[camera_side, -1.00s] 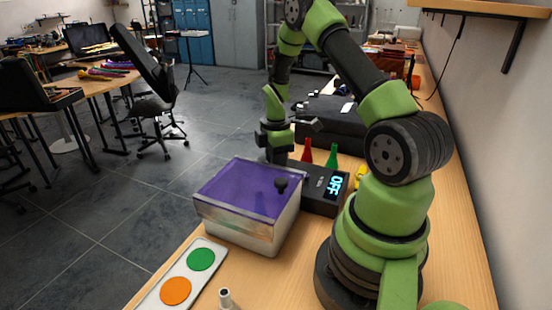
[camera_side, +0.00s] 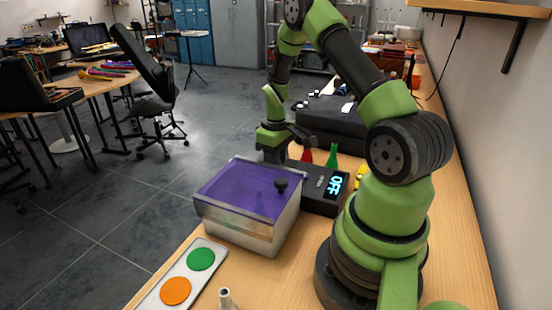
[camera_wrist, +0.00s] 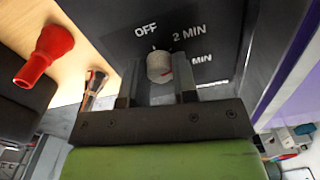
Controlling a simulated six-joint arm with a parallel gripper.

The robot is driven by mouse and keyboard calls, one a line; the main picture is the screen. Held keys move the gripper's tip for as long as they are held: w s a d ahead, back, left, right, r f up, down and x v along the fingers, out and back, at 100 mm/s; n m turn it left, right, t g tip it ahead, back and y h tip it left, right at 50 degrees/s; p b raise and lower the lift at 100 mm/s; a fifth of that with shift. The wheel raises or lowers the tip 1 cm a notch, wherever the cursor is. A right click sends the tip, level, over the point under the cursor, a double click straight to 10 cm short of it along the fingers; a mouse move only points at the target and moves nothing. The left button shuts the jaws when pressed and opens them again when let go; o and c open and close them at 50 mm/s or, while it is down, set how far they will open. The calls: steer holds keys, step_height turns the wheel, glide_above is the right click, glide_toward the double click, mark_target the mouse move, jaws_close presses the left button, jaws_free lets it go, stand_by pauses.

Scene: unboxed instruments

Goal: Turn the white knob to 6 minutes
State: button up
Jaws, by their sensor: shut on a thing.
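The white knob (camera_wrist: 158,66) is on the dark face of the black timer box, between my two fingers in the wrist view. Labels OFF, 2 MIN and a partly hidden MIN surround it. I cannot tell exactly where its mark points. My gripper (camera_wrist: 157,84) is shut on the knob. In the side view my gripper (camera_side: 276,156) is at the far side of the black box (camera_side: 318,203), and the knob is hidden there. The lit display (camera_side: 335,185) on the box reads OFF.
A clear container with a purple lid (camera_side: 245,190) stands directly beside the box. A dark case (camera_side: 340,120) lies farther back. A panel with green and orange discs (camera_side: 190,272) lies in front.

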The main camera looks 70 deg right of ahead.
steer(key=m, duration=0.4)
steer(key=shift+m, duration=0.3)
steer(key=m, duration=0.4)
steer(key=shift+m, duration=0.3)
steer(key=m, duration=0.4)
steer(key=shift+m, duration=2.2)
steer(key=o, duration=0.9)
steer(key=shift+r, duration=0.15)
